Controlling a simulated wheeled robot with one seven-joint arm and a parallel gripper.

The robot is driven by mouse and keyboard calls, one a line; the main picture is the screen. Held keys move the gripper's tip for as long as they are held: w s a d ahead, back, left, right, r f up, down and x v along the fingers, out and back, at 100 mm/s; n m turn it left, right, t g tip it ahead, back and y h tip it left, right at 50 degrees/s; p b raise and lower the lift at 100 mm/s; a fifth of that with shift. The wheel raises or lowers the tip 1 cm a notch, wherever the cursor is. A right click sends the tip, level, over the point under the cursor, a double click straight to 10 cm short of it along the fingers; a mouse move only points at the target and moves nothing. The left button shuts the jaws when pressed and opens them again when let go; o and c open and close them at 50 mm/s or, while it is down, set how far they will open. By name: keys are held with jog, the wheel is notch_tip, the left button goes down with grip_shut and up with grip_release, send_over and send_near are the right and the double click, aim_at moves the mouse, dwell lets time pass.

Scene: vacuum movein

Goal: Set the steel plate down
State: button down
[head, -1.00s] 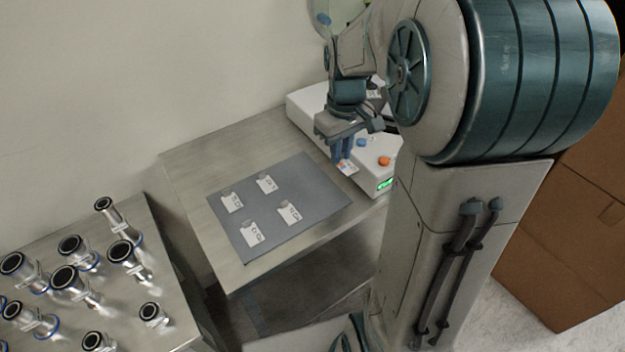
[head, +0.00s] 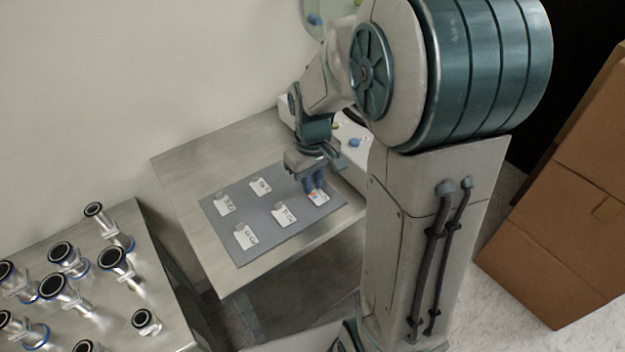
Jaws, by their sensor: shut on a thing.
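My gripper (head: 314,190) is low over the right end of a grey mat (head: 267,208) on the steel table. It is shut on a small pale plate with a label (head: 319,197), which looks to be at or just above the mat; I cannot tell whether it touches. Several similar labelled plates lie on the mat to the left: two at the back (head: 261,186) and (head: 225,204), and two in front (head: 284,214) and (head: 245,237). My fingers partly hide the held plate.
A white instrument with coloured knobs (head: 352,143) stands behind my gripper, partly hidden by my arm. A second steel table at the lower left bears several metal pipe fittings (head: 113,262). Cardboard boxes (head: 560,215) stand at the right. The table's left back area is bare.

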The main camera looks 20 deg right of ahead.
jog(key=c, duration=1.4)
grip_release()
jog(key=shift+f, duration=0.15)
notch_tip(320, 180, up, 12)
jog(key=p, duration=0.2)
jog(key=s+f+m, duration=0.1)
jog(key=s, duration=0.3)
jog(key=s+a+m+t, duration=0.1)
jog(key=s, duration=0.4)
jog(key=s+f+m+t, duration=0.1)
jog(key=s, duration=0.3)
jog(key=shift+s+a+f+m, duration=0.15)
jog(key=shift+a+f+m, duration=0.15)
jog(key=shift+a+f, duration=0.1)
